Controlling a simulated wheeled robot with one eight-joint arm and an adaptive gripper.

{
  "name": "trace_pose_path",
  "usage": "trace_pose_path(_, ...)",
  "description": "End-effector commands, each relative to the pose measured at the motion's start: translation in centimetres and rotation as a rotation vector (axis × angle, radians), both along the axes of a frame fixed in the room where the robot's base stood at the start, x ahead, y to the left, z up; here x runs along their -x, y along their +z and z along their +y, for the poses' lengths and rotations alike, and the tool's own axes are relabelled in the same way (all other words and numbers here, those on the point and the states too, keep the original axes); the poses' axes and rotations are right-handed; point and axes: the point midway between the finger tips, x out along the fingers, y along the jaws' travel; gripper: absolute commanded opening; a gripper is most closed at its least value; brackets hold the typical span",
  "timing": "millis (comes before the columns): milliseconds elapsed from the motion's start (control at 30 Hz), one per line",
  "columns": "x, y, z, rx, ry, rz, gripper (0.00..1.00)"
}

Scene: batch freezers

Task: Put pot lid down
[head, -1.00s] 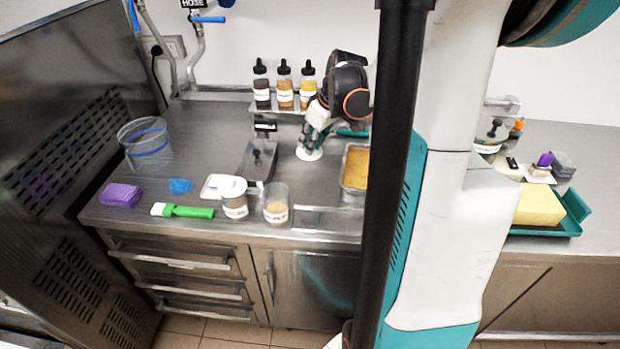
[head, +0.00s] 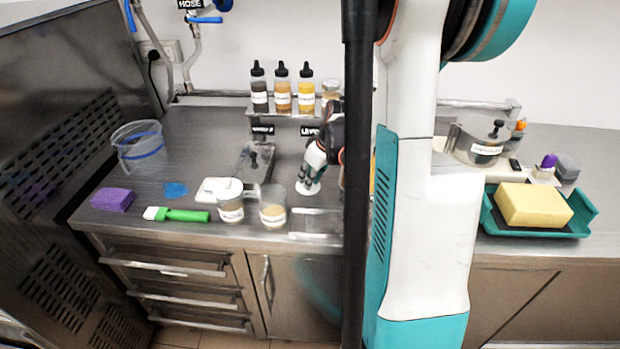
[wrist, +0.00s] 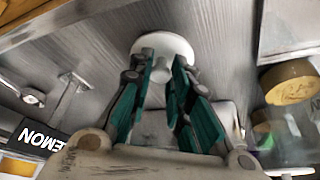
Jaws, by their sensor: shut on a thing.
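A white round lid (head: 306,189) with a knob is at my gripper (head: 312,176), over the steel counter behind and right of the two labelled jars. In the wrist view the lid (wrist: 179,45) lies beyond my gripper (wrist: 165,77), whose teal fingers close around its knob. The lid looks roughly level with the counter. I cannot tell whether it touches the counter or is just above it. My arm hides part of the counter beside the lid.
Two jars (head: 231,206) (head: 272,214) stand near the front edge. A green-handled brush (head: 182,215), purple sponge (head: 113,199) and clear bucket (head: 140,150) are at left. Sauce bottles (head: 282,92) stand on a rear shelf. A teal tray (head: 584,208) holds a yellow block (head: 533,205) at right.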

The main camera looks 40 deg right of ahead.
Motion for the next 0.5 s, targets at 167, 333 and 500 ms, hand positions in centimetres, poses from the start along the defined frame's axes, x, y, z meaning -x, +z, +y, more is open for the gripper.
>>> trace_pose_path(167, 0.0, -0.16, 0.0, 0.0, 0.0, 0.0, 0.07)
trace_pose_path(333, 0.0, -0.18, 0.0, 0.0, 0.0, 0.0, 0.38)
trace_pose_path(500, 0.0, -0.17, 0.0, 0.0, 0.0, 0.0, 0.38)
